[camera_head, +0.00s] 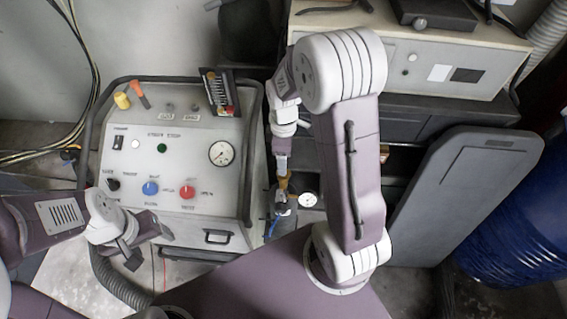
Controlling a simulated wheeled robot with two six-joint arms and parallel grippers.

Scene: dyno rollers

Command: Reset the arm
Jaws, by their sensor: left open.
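My left arm comes in at the lower left, and its gripper (150,240) is open and empty, in front of the lower left part of the control panel. My right arm is raised at the centre, bent at its white elbow. Its gripper (282,170) points down at a brass fitting (283,185) just right of the panel. The fingers are small and partly hidden, so I cannot tell whether they touch or grip the fitting.
The grey control panel (190,130) has blue and red knobs and a round gauge (221,153). A second gauge (307,199) is beside the brass fitting. A grey board (470,190) and blue drum (520,235) stand right. A beige cabinet (440,65) is behind. Cables hang left.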

